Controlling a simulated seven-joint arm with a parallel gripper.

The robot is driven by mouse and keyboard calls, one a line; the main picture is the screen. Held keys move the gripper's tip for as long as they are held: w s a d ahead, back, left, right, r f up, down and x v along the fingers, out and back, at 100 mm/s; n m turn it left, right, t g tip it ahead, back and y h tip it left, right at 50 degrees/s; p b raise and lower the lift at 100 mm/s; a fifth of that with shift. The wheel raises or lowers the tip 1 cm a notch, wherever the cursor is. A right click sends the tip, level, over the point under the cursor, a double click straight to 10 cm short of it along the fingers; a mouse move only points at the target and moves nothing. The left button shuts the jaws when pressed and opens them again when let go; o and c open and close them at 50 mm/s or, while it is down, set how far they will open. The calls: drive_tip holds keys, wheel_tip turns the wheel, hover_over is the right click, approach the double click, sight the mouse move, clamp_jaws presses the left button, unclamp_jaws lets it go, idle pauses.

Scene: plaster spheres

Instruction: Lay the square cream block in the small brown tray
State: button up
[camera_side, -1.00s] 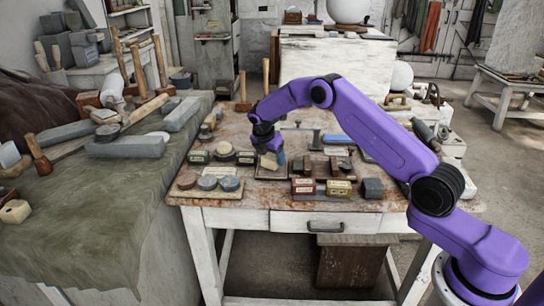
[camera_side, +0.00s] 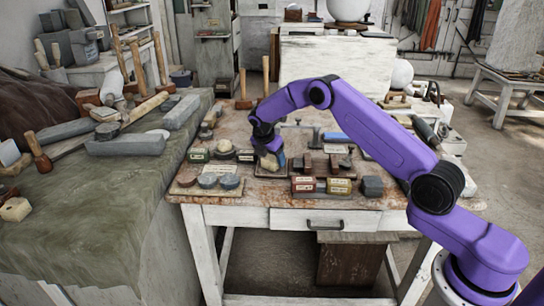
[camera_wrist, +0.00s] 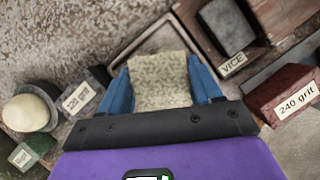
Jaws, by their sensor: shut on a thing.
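The square cream block (camera_wrist: 160,80) is speckled and sits between the two blue fingers of my gripper (camera_wrist: 160,92) in the wrist view. The gripper is shut on it. The small brown tray (camera_wrist: 140,41) lies under and just beyond the block, and its raised rim shows around the block's far end. In the side view my gripper (camera_side: 270,155) points down over the tray (camera_side: 262,174) near the middle of the table. The block (camera_side: 270,163) is small and partly hidden there. I cannot tell whether it touches the tray floor.
To the right in the wrist view are a dark block on a brown base labelled VICE (camera_wrist: 228,35) and a dark red block labelled 240 grit (camera_wrist: 285,95). To the left are a pale round piece (camera_wrist: 27,112) and a labelled block (camera_wrist: 84,97). Free room around the tray is tight.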

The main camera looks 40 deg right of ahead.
drive_tip(key=shift+f, duration=0.1)
drive_tip(key=o, duration=1.3)
drive_tip(key=shift+f, duration=0.1)
drive_tip(key=shift+r, duration=0.2)
drive_tip(key=shift+r, duration=1.85)
